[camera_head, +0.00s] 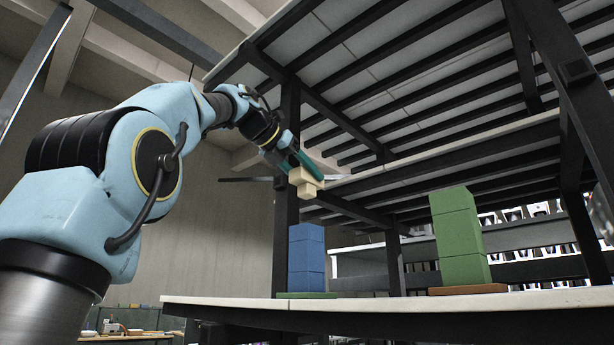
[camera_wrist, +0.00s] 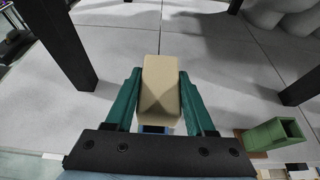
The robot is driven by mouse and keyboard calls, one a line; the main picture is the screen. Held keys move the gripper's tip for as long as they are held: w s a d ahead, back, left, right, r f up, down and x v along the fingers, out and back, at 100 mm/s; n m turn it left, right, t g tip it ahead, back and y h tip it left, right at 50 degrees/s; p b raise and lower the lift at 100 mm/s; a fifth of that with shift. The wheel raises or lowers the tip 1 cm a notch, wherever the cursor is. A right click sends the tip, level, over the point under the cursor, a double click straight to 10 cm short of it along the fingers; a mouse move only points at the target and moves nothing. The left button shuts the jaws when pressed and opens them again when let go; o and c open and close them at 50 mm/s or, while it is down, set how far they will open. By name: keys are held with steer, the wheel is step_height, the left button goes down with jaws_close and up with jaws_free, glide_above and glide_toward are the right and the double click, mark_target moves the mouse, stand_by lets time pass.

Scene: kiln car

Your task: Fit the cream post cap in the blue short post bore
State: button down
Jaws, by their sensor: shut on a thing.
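The cream post cap (camera_head: 305,181) is a pale block with a narrower part below. My gripper (camera_head: 301,170) is shut on it and holds it in the air, above the blue short post (camera_head: 306,258). In the head view a gap shows between cap and post, and the cap looks slightly tilted. In the wrist view the cap (camera_wrist: 161,88) sits between my two teal fingers (camera_wrist: 160,76). Only a small bit of blue (camera_wrist: 155,129) shows behind it there, so the blue post's bore is hidden.
A taller green post (camera_head: 460,238) stands to the right on an orange-brown base; its open top shows in the wrist view (camera_wrist: 277,134). The blue post stands on a green base (camera_head: 306,295). Dark uprights (camera_wrist: 58,42) and a slatted deck (camera_head: 400,75) overhead bound the space. The pale shelf between posts is clear.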

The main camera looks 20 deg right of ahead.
mark_target(302, 194)
steer(key=shift+f+b, duration=2)
steer(key=shift+f, duration=0.8)
steer(key=shift+f+b, duration=1.55)
steer(key=shift+f, duration=0.5)
jaws_free()
steer(key=shift+s+a+r, duration=0.1)
steer(key=shift+a+r, duration=0.05)
steer(key=shift+a, duration=0.05)
steer(key=shift+p+v, duration=0.3)
steer(key=shift+v, duration=0.8)
steer(key=shift+s+a+r, duration=0.1)
steer(key=shift+s+a, duration=0.05)
steer(key=shift+a, duration=0.15)
